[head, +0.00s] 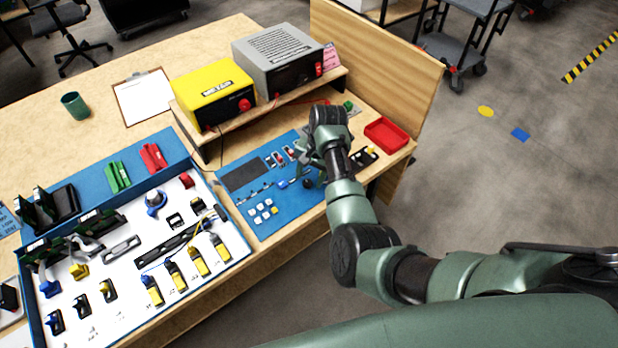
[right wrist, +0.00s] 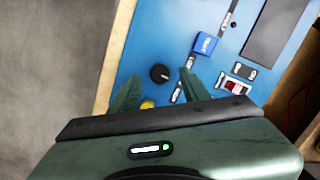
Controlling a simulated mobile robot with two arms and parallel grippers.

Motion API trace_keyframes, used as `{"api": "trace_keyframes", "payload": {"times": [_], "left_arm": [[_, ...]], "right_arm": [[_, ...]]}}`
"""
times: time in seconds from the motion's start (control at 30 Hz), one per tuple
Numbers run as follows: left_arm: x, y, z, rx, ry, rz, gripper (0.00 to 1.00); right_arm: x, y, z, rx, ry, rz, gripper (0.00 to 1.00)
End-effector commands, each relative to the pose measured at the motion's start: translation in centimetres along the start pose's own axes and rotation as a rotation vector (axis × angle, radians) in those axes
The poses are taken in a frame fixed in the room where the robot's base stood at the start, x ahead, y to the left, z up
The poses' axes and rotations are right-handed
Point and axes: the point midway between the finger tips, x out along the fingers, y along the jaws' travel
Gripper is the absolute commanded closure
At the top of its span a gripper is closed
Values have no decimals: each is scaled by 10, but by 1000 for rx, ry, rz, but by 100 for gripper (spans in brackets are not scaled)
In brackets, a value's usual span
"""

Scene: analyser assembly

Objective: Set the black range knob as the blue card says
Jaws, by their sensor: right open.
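The black round knob (right wrist: 160,73) sits on the blue panel in the right wrist view. It also shows in the head view (head: 308,183), low on the panel. My right gripper (right wrist: 159,88) is open and empty, its green fingers spread to either side of the knob in the picture. I cannot tell whether they touch it or hover above. A pale blue card (head: 9,224) with dark print lies at the left edge of the head view, partly cut off and too small to read. My left gripper is not in view.
A blue plug-like part (right wrist: 205,44) and a red and white switch (right wrist: 236,87) are close to the right gripper. A red tray (head: 387,134) is at the right. The white analyser board (head: 120,270) lies at the left. Yellow (head: 213,92) and grey (head: 275,55) boxes stand behind on a shelf.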

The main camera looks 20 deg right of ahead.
Motion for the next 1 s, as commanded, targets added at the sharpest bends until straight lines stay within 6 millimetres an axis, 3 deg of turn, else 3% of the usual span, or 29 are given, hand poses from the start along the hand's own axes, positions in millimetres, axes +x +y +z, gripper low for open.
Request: {"api": "trace_keyframes", "payload": {"times": [0.2, 0.47, 0.63, 1.0], "left_arm": [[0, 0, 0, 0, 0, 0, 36], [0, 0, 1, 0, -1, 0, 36], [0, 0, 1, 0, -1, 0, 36], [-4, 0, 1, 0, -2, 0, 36]], "right_arm": [[17, 0, 0, 0, 1, -1, 53], [18, 0, -1, 0, 3, -2, 53], [18, 0, -1, 0, 2, -1, 100], [17, 0, -1, -39, 1, 4, 100]]}}
